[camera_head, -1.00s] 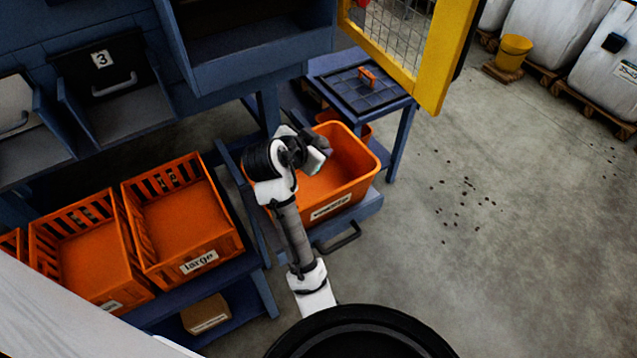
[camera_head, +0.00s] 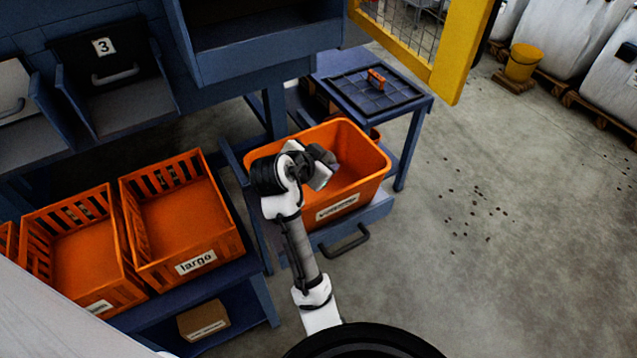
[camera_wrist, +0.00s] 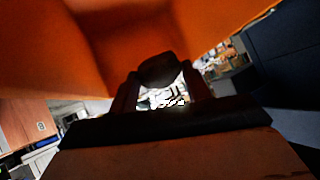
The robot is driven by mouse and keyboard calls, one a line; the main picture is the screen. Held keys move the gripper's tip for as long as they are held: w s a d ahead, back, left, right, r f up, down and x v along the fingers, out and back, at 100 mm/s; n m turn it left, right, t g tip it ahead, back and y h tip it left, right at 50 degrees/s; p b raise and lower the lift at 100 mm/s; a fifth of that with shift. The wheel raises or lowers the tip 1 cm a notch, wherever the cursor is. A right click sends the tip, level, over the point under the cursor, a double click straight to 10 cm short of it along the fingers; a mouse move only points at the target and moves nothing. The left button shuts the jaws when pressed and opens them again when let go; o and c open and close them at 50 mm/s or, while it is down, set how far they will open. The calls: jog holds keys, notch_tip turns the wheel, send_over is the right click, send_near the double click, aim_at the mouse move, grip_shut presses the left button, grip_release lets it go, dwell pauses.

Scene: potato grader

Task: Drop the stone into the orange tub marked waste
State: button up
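The orange tub (camera_head: 372,188) stands on a blue shelf right of the crates, with a white label (camera_head: 337,207) on its front whose writing is too blurred to read surely. My gripper (camera_head: 326,168) is over the tub's opening, toward its left part. In the wrist view a dark, rounded stone (camera_wrist: 158,69) sits between the two fingers of my gripper (camera_wrist: 160,90), which close on it. The tub's orange inner walls (camera_wrist: 50,50) fill the top of that view. In the head view the stone cannot be told apart from the gripper.
Orange slotted crates stand to the left, one labelled large (camera_head: 196,262). A yellow guard frame (camera_head: 462,60) hangs above right. The floor to the right is mostly clear, with small dark bits.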

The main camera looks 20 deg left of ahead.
jog(key=o, duration=0.5)
jog(key=shift+p+v, duration=0.75)
jog(key=shift+v, duration=6.15)
